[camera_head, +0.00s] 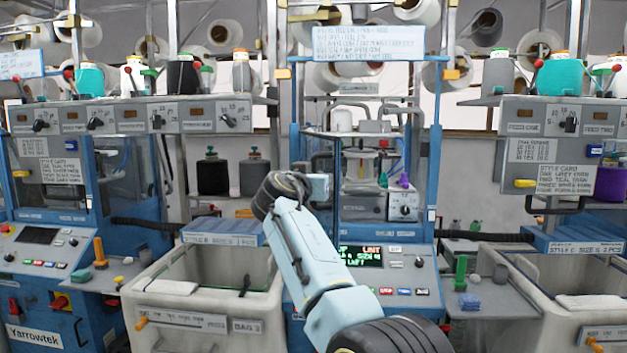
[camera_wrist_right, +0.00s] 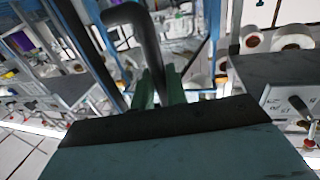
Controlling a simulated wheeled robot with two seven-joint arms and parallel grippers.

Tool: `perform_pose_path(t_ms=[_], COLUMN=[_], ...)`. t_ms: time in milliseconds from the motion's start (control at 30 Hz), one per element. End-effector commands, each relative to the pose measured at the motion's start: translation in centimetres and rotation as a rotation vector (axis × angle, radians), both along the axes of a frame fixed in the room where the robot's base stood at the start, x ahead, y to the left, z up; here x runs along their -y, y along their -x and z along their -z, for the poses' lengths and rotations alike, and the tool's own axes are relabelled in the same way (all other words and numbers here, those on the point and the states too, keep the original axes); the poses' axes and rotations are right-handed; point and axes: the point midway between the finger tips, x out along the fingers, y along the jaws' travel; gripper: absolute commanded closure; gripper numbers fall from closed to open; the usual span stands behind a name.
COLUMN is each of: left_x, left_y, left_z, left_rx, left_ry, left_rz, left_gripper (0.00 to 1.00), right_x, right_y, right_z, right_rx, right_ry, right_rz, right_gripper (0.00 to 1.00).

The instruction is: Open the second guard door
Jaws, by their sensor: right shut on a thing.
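The middle knitting machine (camera_head: 435,180) has a blue frame, with white and metal parts visible inside its guarded opening. My right arm crosses the head view from the bottom, and my right gripper (camera_head: 318,187) is at the left side of that opening. In the right wrist view my right gripper (camera_wrist_right: 161,92) is shut on a black bent handle (camera_wrist_right: 148,45), which runs between its dark green fingers. The handle's mount and the door's edges are largely hidden, so I cannot tell how far the door stands open. My left gripper is not in view.
Pale bins stand left (camera_head: 150,300) and right (camera_head: 540,310) of the middle machine. Its control panel (camera_head: 380,262) has a lit display below the opening. Neighbouring machines stand at both sides; the right one has a dark handle (camera_head: 558,210). Yarn cones sit on shelves above.

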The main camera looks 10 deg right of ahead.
Motion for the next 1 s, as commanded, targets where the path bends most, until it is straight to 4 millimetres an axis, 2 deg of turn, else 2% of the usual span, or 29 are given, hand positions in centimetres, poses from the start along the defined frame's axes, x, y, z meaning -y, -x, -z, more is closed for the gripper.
perform_pose_path(t_ms=[33,267,300,433,767,1000], left_x=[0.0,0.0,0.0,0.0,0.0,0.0], left_y=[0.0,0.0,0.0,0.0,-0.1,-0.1], left_z=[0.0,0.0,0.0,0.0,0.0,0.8], left_rx=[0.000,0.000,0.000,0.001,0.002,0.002], left_ry=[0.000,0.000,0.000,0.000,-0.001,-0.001], left_rz=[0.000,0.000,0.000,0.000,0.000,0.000], left_gripper=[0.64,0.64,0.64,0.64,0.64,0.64], right_x=[0.0,0.1,0.1,0.1,0.0,-0.5], right_y=[0.0,0.0,0.0,0.0,0.1,1.5], right_z=[-0.6,-0.6,-0.6,-0.5,-0.2,0.0], right_rx=[0.009,0.011,0.012,0.009,0.005,0.007], right_ry=[0.006,0.006,0.006,0.005,0.001,0.001], right_rz=[-0.002,-0.002,-0.002,-0.001,0.000,0.006], right_gripper=[1.00,1.00,0.83,0.67,0.67,0.67])
